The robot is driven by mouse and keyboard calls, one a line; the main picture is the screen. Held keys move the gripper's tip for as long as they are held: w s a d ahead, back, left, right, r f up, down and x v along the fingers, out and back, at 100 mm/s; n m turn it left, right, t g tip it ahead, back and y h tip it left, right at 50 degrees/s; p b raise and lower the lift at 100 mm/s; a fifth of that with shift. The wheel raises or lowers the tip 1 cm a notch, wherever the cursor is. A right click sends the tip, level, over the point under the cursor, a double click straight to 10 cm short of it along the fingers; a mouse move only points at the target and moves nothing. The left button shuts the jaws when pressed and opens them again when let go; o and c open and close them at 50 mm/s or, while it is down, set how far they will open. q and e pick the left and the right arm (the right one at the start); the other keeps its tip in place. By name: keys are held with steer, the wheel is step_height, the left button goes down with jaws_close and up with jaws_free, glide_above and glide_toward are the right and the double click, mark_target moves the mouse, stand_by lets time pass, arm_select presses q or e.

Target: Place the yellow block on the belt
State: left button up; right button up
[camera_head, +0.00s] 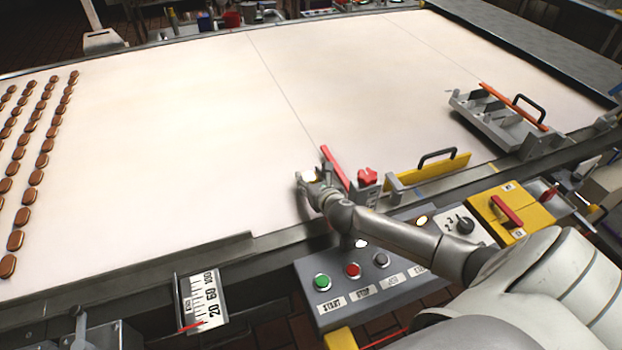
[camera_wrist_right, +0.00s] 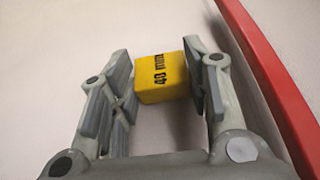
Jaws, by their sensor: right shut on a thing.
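The yellow block (camera_wrist_right: 162,78) shows in the right wrist view, with black lettering, "40 mm", on its side. My right gripper (camera_wrist_right: 163,82) is shut on it, with a finger on each side. In the head view my right gripper (camera_head: 309,179) is over the near edge of the pale belt (camera_head: 200,150), and the block is a small bright patch there, mostly hidden by the fingers. I cannot tell whether the block touches the belt. My left gripper is not in view.
A red bar (camera_head: 335,168) stands right beside my right gripper. A yellow plate with a black handle (camera_head: 428,172) and a grey guide frame (camera_head: 500,120) are farther right. Rows of brown biscuits (camera_head: 38,160) lie at the far left. The belt's middle is clear. A button panel (camera_head: 365,270) is in front.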

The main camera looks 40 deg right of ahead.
steer(key=o, duration=1.1)
steer(key=shift+f, duration=0.1)
steer(key=shift+c, duration=0.2)
steer(key=shift+b+v, duration=0.4)
steer(key=shift+v, duration=3.45)
